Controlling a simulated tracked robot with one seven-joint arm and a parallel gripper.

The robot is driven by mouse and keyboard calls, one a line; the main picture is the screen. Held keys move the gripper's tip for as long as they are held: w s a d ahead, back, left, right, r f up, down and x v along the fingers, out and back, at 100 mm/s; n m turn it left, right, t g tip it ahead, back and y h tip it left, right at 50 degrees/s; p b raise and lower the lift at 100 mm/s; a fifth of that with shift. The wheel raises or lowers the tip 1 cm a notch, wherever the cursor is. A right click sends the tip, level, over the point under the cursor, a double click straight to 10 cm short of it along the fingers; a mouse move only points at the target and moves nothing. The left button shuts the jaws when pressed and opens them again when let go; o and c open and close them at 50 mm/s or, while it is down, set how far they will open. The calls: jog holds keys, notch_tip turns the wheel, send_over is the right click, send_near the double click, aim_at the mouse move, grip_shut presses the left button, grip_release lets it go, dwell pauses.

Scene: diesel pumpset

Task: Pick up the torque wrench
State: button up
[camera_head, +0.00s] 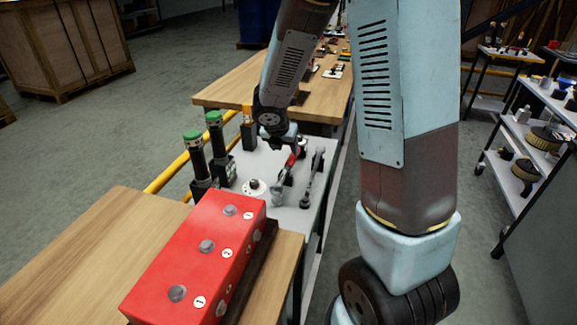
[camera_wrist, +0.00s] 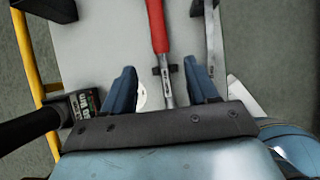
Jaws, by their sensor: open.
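A red-handled tool with a metal shaft, likely the torque wrench (camera_head: 290,165), lies on the light grey table top (camera_head: 262,160). Its round metal head is towards the front in the head view. In the wrist view its red handle (camera_wrist: 158,25) and shaft run between my fingertips, with the head hidden by my gripper. A small dark support shows beside the shaft. My gripper (camera_wrist: 158,72) is open, with one blue finger on each side of the shaft and neither seen touching it. In the head view my gripper (camera_head: 279,140) is near the handle; its height above the tool is unclear.
A long metal tool (camera_head: 312,178) lies close on the right. Black, green-topped cylinders (camera_head: 194,160) stand on the left, with a small round part (camera_head: 255,188) nearby. A red box (camera_head: 200,255) sits on the front wooden table. A yellow rail (camera_head: 167,174) runs along the left.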

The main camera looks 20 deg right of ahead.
aim_at(289, 160)
jog(key=shift+x, duration=6.8)
jog(key=shift+r, duration=0.1)
grip_shut()
jog(key=shift+w, duration=0.1)
